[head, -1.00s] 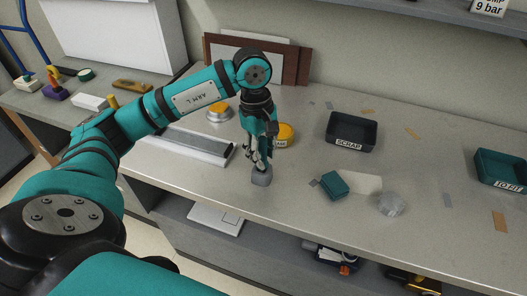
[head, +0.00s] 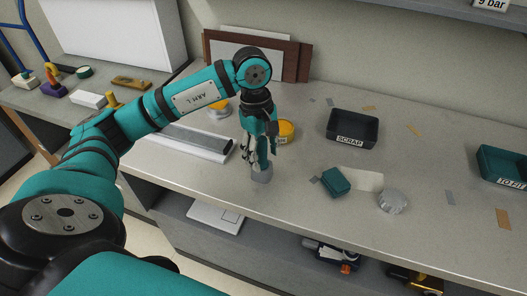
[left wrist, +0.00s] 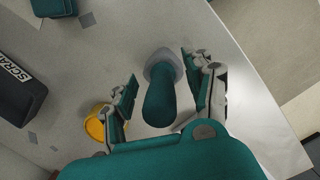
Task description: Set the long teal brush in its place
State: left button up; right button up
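A teal rounded rod (left wrist: 159,102), which looks like the brush's handle, stands between the fingers of my left gripper (left wrist: 160,92) in the left wrist view. It rises from a grey rounded piece (left wrist: 165,66) on the worktop; I cannot tell whether that is the brush's foot or a holder. There is a gap on both sides of the rod, so the gripper is open around it. In the head view my left gripper (head: 259,158) points down over the grey piece (head: 262,175), and its fingers mostly hide the rod. My right gripper is out of view.
A yellow-topped tin (head: 286,130) stands close behind the gripper. A black SCRAP tray (head: 352,129), a teal block (head: 335,182), a clear ribbed piece (head: 392,200) and a teal TO FIT tray (head: 502,166) lie to the right. A long grey tray (head: 190,143) lies to the left.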

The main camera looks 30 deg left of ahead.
pick_arm(q)
jog(key=r, duration=0.4)
jog(key=a+r, duration=0.1)
jog(key=r, duration=0.7)
jog(key=shift+w+a, duration=0.2)
jog(key=shift+a, duration=0.2)
jog(key=shift+s+f, duration=0.1)
jog(key=shift+f, duration=0.05)
